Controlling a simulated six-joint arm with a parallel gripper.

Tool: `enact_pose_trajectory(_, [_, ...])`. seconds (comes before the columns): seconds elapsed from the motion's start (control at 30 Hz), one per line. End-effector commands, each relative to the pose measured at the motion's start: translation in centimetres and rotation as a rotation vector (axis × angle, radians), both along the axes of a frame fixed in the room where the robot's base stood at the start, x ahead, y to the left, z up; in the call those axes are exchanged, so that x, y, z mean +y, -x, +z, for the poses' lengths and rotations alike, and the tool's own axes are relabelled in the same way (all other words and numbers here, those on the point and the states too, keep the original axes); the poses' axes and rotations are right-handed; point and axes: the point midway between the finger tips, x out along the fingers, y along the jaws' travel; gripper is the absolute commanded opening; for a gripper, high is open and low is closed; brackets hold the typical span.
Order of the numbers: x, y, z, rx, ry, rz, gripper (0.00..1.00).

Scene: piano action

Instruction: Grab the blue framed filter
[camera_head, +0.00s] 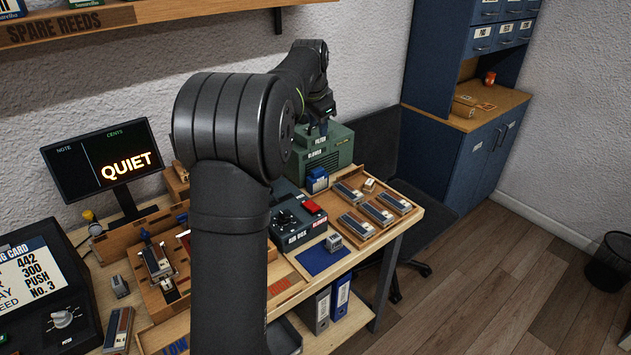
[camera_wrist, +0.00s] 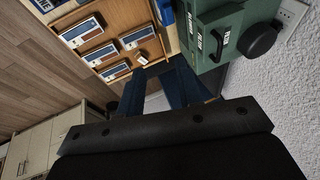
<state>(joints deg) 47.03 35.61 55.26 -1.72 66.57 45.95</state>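A small blue box-like thing with a pale label (camera_head: 317,182) stands at the front of the green blower (camera_head: 330,148); I cannot tell if it is the blue framed filter. A blue edge (camera_wrist: 165,13) shows beside the blower (camera_wrist: 232,32) at the top of the wrist view. The blower carries a FILTER label on its top. My gripper (camera_head: 318,128) is just over the blower's top in the head view. In the wrist view my gripper (camera_wrist: 160,68) has its two dark fingers apart, with nothing seen between them.
A wooden tray (camera_head: 345,222) with several reed blocks lies right of the air box (camera_head: 298,222). A flat blue pad (camera_head: 321,259) lies at the bench's front. My arm hides part of the bench. A monitor (camera_head: 103,160) reads QUIET at the left.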

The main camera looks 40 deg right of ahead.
Motion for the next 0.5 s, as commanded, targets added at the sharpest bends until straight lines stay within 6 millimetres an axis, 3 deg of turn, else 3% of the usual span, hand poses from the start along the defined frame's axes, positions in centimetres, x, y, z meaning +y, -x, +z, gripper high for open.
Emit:
enact_pose_trajectory(0.03, [0.7,-1.4,-1.6,0.033,0.037,0.005,0.33])
enact_pose_trajectory(0.2, [2.0,-4.6,-4.9,0.095,0.178,0.016,0.33])
enact_pose_trajectory(0.37, [2.4,-6.1,-6.3,0.11,0.241,0.029,0.33])
enact_pose_trajectory(0.5, [1.3,-6.4,-8.1,0.111,0.244,0.027,0.33])
